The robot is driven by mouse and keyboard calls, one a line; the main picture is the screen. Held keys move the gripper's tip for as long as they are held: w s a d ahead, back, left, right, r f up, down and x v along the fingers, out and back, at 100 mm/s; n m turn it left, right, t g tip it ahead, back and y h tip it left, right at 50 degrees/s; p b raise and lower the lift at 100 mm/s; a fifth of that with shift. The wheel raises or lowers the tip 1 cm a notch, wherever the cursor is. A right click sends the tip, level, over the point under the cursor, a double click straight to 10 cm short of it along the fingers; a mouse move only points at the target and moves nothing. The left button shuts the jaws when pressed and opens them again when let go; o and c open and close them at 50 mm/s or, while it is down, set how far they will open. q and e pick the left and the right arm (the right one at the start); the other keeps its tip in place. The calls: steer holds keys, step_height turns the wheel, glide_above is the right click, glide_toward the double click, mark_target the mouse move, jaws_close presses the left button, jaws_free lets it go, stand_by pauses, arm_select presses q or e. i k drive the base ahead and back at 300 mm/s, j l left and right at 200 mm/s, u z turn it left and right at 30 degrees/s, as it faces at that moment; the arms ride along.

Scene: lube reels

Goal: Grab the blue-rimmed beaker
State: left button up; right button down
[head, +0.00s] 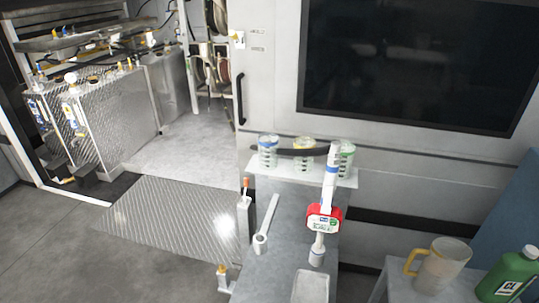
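The blue-rimmed beaker (268,158) is clear with dark marks on its side. It stands upright at the left end of a narrow pale shelf (257,172) against the grey cabinet. A yellow-rimmed beaker (303,162) stands to its right, and a green-rimmed beaker (346,165) stands at the right end. A dark curved bar (290,152) crosses at the height of the beakers' upper parts; I cannot tell whether it touches them. Neither of my grippers shows in the head view.
A white tool with a red-edged display (324,218) stands on the grey bench (283,270), in front of the shelf. A jug (441,265) and green bottle (510,275) are at right. Floor is clear at left.

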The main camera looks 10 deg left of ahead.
mark_target(268, 152)
steer(key=i+j+u, duration=0.3)
steer(key=u, duration=0.15)
steer(key=i+j+u, duration=0.4)
steer(key=k+j, duration=0.05)
